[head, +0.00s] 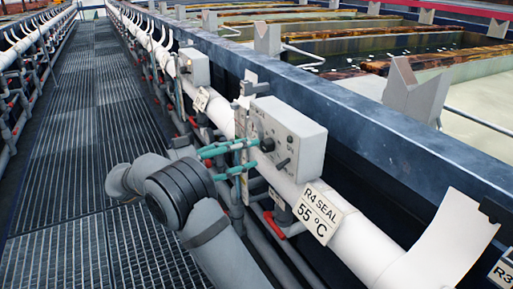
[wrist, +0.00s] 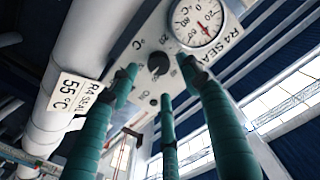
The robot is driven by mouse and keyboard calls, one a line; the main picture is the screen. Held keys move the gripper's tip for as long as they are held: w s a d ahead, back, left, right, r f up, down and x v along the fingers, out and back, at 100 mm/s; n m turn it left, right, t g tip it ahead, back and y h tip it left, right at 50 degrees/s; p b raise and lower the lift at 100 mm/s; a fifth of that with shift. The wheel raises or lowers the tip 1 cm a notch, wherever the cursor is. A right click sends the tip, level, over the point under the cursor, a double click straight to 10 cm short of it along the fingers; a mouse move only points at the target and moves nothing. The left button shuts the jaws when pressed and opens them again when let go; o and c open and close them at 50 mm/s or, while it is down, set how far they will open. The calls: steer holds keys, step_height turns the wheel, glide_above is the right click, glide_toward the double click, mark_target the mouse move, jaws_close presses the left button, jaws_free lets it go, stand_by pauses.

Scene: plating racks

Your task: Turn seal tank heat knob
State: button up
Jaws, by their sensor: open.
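The grey control box (head: 292,138) is mounted above the white pipe, and its face also shows in the wrist view (wrist: 135,50). A round black knob (wrist: 158,63) with a light pointer mark sits on that face below the dial gauge (wrist: 198,20). In the head view the knob (head: 267,145) is a small dark disc just beyond my fingertips. My gripper (head: 242,147) has green-wrapped fingers and is open. In the wrist view its fingertips (wrist: 160,78) are spread to the left, right and below the knob. I cannot tell whether any finger touches it.
A sign reading "R4 SEAL 55 °C" (head: 320,211) hangs on the white pipe (head: 355,240) close to the right of my gripper. Thin pipes with red handles (head: 274,225) run below. The grated walkway (head: 95,110) at left is clear. Tanks lie behind the blue rim (head: 350,110).

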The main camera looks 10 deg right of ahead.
mark_target(263, 146)
steer(key=v, duration=0.7)
steer(key=shift+s+a, duration=0.15)
steer(key=shift+a, duration=0.15)
steer(key=x, duration=1.1)
steer(key=shift+d, duration=0.45)
